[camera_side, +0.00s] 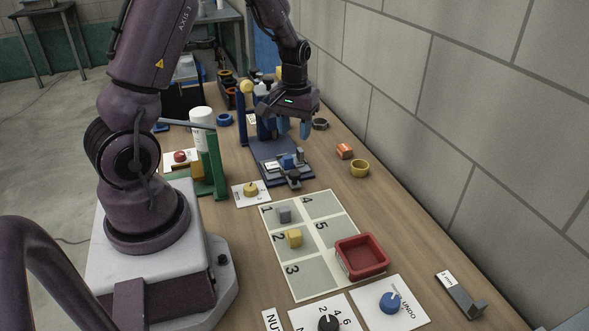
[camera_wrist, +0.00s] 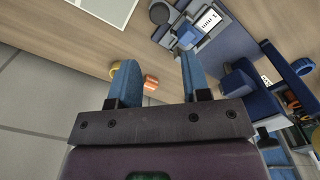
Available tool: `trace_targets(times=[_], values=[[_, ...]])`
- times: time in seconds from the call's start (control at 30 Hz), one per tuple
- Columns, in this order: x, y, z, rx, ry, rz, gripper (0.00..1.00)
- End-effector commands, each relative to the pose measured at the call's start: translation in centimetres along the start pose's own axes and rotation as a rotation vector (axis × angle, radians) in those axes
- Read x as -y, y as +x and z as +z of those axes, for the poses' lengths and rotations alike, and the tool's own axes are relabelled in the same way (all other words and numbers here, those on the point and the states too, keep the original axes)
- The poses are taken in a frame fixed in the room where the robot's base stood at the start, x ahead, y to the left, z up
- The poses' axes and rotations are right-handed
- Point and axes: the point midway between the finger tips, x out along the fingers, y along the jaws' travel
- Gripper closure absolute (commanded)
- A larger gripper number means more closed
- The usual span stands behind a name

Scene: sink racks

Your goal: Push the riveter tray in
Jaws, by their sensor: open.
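The riveter (camera_side: 262,118) is a dark blue machine on the bench in the side view. Its tray (camera_side: 268,152) is a flat slate-blue plate that sticks out toward the camera. A small blue block, a white label and grey parts sit at the tray's near end. In the wrist view the tray (camera_wrist: 232,42) lies at upper right, beside the riveter (camera_wrist: 250,88). My gripper (camera_side: 293,130) is open and empty, above and to the right of the tray. The wrist view shows its two blue fingers (camera_wrist: 160,72) apart, with bench between them. The tray's inner end is hidden.
An orange block (camera_side: 344,151) and a yellow ring (camera_side: 360,168) lie right of the tray. A green stand (camera_side: 215,165) is at left. A numbered mat (camera_side: 325,233) with small blocks and a red bin (camera_side: 361,256) lie in front. A block wall (camera_side: 480,110) borders the bench.

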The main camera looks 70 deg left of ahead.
Motion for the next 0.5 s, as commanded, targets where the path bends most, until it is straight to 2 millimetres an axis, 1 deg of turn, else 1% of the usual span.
trace_targets(times=[0.3, 0.4, 0.5], values=[[0.1, 6.6, 0.2, 0.007, 0.001, -0.002, 0.56], [0.1, 8.4, 0.2, 0.006, 0.001, -0.001, 0.56], [0.0, 9.9, 0.1, 0.005, 0.001, -0.001, 0.56]])
